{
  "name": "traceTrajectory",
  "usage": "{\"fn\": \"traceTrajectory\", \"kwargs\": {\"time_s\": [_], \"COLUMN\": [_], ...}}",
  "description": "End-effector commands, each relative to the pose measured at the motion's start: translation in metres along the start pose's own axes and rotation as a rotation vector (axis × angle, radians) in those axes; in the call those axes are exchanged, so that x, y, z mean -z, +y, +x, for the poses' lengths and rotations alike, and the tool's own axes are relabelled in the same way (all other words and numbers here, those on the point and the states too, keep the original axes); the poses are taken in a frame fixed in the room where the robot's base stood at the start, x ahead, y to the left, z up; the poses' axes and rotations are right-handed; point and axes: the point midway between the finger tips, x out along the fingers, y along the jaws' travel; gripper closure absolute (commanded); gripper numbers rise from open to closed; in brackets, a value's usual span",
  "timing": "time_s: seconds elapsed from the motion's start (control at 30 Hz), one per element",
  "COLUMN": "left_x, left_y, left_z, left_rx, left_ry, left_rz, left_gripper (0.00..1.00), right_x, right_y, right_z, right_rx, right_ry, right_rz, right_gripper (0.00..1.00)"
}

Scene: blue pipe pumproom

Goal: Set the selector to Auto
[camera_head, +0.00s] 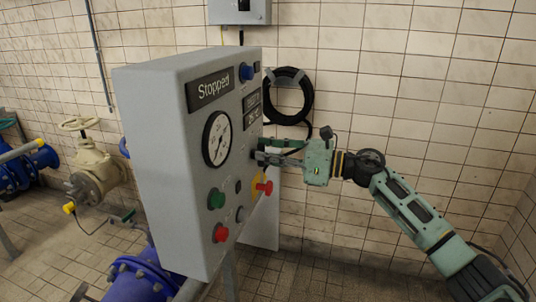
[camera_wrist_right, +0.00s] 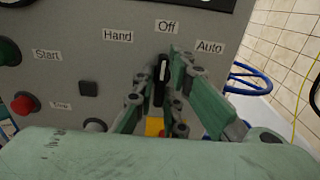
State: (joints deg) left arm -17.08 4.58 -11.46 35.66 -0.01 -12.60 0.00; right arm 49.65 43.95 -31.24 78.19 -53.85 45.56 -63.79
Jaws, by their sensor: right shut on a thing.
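The control panel (camera_head: 168,170) is a grey box with a "Stopped" display (camera_head: 210,88). The selector (camera_wrist_right: 161,76) is a black knob below the labels Hand (camera_wrist_right: 118,36), Off (camera_wrist_right: 167,27) and Auto (camera_wrist_right: 209,47). It stands nearly upright, its upper end towards Off. My right gripper (camera_wrist_right: 160,82) is shut on the selector, one finger on each side. In the head view my right gripper (camera_head: 258,157) reaches the panel face from the right and hides the selector. My left gripper is not in view.
A gauge (camera_head: 217,139) sits left of my right gripper. Below are a green button (camera_head: 216,198), a red button (camera_head: 221,233) and a red emergency stop on yellow (camera_head: 264,187). A black cable coil (camera_head: 288,95) hangs on the tiled wall behind. Blue pipes (camera_head: 140,279) stand lower left.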

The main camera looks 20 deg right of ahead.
Motion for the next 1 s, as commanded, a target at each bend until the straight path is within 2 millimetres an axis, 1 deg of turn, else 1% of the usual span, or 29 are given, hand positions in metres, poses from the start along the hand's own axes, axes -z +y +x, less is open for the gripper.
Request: {"fn": "traceTrajectory", "kwargs": {"time_s": [0.27,0.47,1.0], "left_x": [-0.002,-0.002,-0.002], "left_y": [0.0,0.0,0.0], "left_z": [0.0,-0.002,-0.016], "left_rx": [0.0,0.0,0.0], "left_ry": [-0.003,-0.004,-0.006], "left_rz": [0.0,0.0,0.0], "left_gripper": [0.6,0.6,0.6], "right_x": [-0.002,-0.002,-0.003], "right_y": [-0.002,-0.003,-0.006], "right_z": [-0.001,-0.001,-0.002], "right_rx": [0.005,0.006,0.007], "right_ry": [-0.002,-0.003,-0.005], "right_rz": [0.015,0.094,0.528], "right_gripper": [1.0,1.0,1.0]}}
